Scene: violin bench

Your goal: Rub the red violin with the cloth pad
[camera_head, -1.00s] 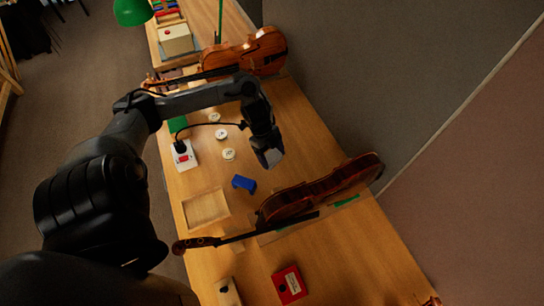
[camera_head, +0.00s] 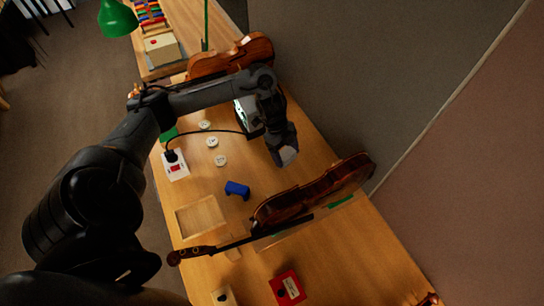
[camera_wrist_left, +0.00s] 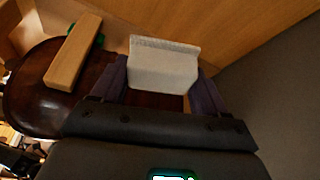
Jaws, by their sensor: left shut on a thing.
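The red violin (camera_head: 312,195), dark and glossy, lies on the bench with its scroll end toward the lower left. Its dark body (camera_wrist_left: 60,85) also shows in the left wrist view, behind and below the fingers. My left gripper (camera_head: 287,157) is above the bench, on the far side of the violin body in the head view. It is shut on the pale cloth pad (camera_wrist_left: 162,65), which sits between the two fingers. Whether the pad touches the violin cannot be told. My right gripper is not in view.
A wooden block (camera_wrist_left: 74,52) shows beside the pad. A blue object (camera_head: 237,189), white discs (camera_head: 212,142), a shallow wooden tray (camera_head: 202,216) and a red box (camera_head: 287,289) are on the bench. A second violin (camera_head: 232,58) lies farther back, near a grey partition (camera_head: 370,80).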

